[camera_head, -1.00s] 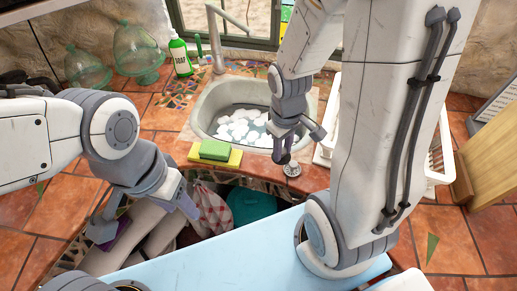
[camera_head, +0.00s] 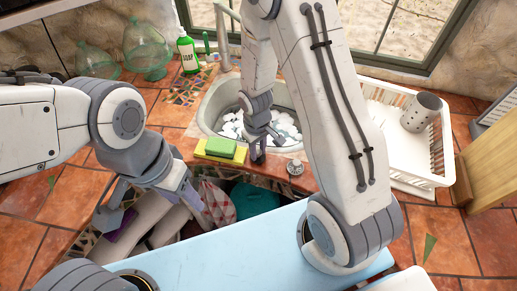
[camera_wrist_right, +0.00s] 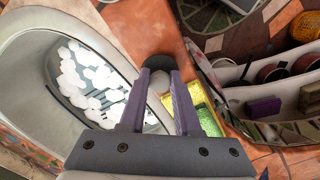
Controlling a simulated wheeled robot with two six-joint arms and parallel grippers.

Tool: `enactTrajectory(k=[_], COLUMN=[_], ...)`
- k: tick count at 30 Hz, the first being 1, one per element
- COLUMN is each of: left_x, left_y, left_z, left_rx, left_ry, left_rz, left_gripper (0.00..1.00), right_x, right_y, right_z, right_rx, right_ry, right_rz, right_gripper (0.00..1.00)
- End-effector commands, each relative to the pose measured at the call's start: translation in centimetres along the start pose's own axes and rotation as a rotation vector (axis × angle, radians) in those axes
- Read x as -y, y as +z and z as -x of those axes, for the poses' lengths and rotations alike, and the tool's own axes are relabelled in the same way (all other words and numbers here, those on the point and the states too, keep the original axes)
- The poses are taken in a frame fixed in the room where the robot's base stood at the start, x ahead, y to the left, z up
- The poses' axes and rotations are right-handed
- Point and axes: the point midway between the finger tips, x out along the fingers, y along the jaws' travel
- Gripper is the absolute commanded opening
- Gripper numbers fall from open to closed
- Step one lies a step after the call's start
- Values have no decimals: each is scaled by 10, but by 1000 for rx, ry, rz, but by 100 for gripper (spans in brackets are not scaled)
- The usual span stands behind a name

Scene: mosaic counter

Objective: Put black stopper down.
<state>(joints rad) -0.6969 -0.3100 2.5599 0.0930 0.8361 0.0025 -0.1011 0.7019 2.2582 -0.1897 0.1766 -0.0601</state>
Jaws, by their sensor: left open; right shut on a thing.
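The black stopper (camera_wrist_right: 157,63) is a round dark disc between the fingertips of my right gripper (camera_wrist_right: 158,88) in the right wrist view. A pale part of it shows between the fingers. In the head view my right gripper (camera_head: 257,150) is low at the sink's front rim, just right of the sponges. The stopper is hardly visible there, and I cannot tell whether it touches the counter. My left gripper (camera_head: 150,208) is open and empty at the lower left, in front of the open space under the counter.
The sink (camera_head: 205,108) holds many white pieces. A green sponge (camera_head: 221,148) lies on a yellow one (camera_head: 207,156). A metal strainer (camera_head: 295,167) sits on the tiled counter to the right. A white rack (camera_head: 438,172) with a grey cup (camera_head: 421,112) stands further right.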

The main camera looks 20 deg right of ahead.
Motion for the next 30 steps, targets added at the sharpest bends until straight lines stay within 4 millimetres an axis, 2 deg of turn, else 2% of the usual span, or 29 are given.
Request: enactTrajectory(k=[8,9,11,12,20,24,30], left_x=[0,0,0,0,0,0,0], left_y=[0,0,0,0,0,0,0], left_z=[-4,-4,-3,-3,-2,0,-4], left_rx=[0,0,0,0,0,0,0], left_ry=[0,0,0,0,0,0,0], left_rz=[0,0,0,0,0,0,0], left_gripper=[50,50,50,50,50,50,50], right_x=[0,0,0,0,0,0,0], right_y=[0,0,0,0,0,-1,-2], right_z=[-3,-4,-2,-2,-2,5,37], right_rx=[-1,0,-1,0,0,-3,-7], right_ry=[0,0,0,0,0,1,2], right_rz=[0,0,0,0,0,0,0], right_gripper=[0,35,58,61,61,61,61])
